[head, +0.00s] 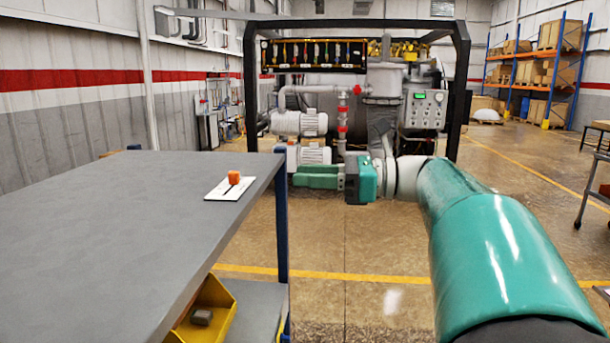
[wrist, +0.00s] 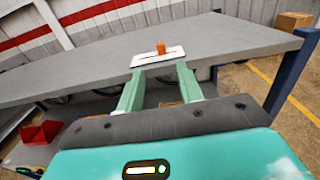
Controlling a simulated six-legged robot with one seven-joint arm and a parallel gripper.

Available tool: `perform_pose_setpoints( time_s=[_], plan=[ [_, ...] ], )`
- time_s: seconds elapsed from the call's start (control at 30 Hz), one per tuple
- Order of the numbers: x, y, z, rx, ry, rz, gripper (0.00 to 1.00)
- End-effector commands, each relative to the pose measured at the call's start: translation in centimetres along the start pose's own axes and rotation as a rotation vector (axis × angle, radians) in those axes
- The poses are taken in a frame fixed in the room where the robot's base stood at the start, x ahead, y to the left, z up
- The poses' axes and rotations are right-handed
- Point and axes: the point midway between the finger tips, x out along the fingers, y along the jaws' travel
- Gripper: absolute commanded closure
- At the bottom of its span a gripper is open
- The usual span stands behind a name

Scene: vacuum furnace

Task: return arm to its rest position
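My arm (head: 490,240) reaches forward from the lower right in the head view, and its end bends to the left. My gripper (head: 300,176) points left, out past the right edge of the grey table (head: 110,230). In the wrist view my gripper (wrist: 160,72) has its two pale green fingers spread apart, with nothing between them. The table edge and a white plate (wrist: 146,60) with an orange knob (wrist: 161,48) show beyond the fingertips. The plate (head: 217,193) lies on the tabletop, and the orange knob (head: 234,177) stands on it, apart from my gripper.
A yellow bin (head: 222,318) holding a grey block (head: 201,316) sits on the lower shelf. A blue table post (head: 282,225) stands near my gripper. The furnace machinery (head: 385,100) stands behind, in a black frame. Open floor (head: 370,245) lies between table and arm.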

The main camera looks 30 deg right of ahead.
Motion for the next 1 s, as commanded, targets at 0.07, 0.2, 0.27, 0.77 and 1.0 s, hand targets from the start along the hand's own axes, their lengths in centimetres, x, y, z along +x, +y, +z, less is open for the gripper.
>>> perform_pose_setpoints(
  time_s=[0.07,0.2,0.27,0.77,1.0],
  plan=[
    [0.0,0.0,0.0,0.000,0.000,0.000,0.64],
    [0.0,0.0,0.0,0.000,0.000,0.000,0.64],
    [0.1,0.0,0.0,-0.001,0.001,0.000,0.64],
    [7.3,13.3,-15.5,-0.759,0.651,0.326,0.64],
    [4.7,19.1,-24.2,-1.496,0.958,0.795,0.64]
  ],
)
